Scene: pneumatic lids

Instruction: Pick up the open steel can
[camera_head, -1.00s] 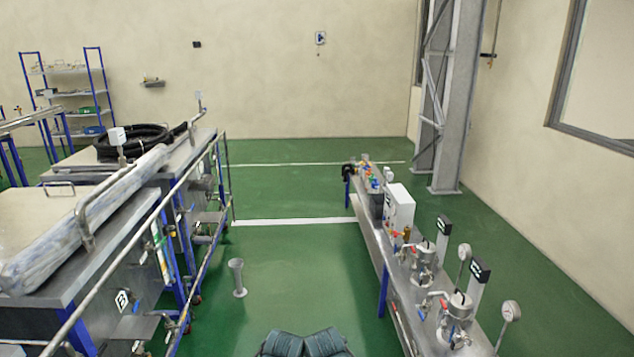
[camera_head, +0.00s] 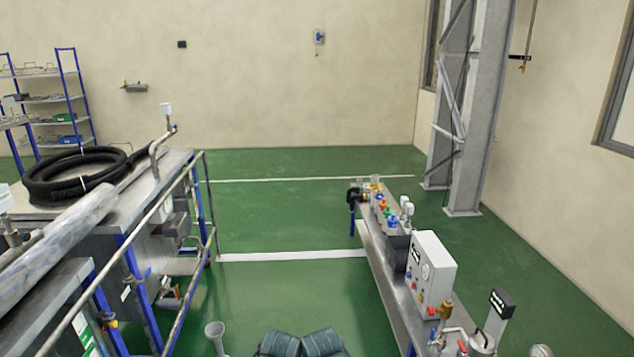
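I cannot pick out an open steel can with certainty. A steel vessel with fittings (camera_head: 481,342) stands on the right bench at the bottom edge, partly cut off. Its top is too small and cropped to tell whether it is open. Neither of my grippers is in view.
The long steel bench (camera_head: 371,246) on the right carries a white control box (camera_head: 430,268) and coloured valves (camera_head: 385,208). Steel units with a black coiled hose (camera_head: 75,174) and a railing stand left.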

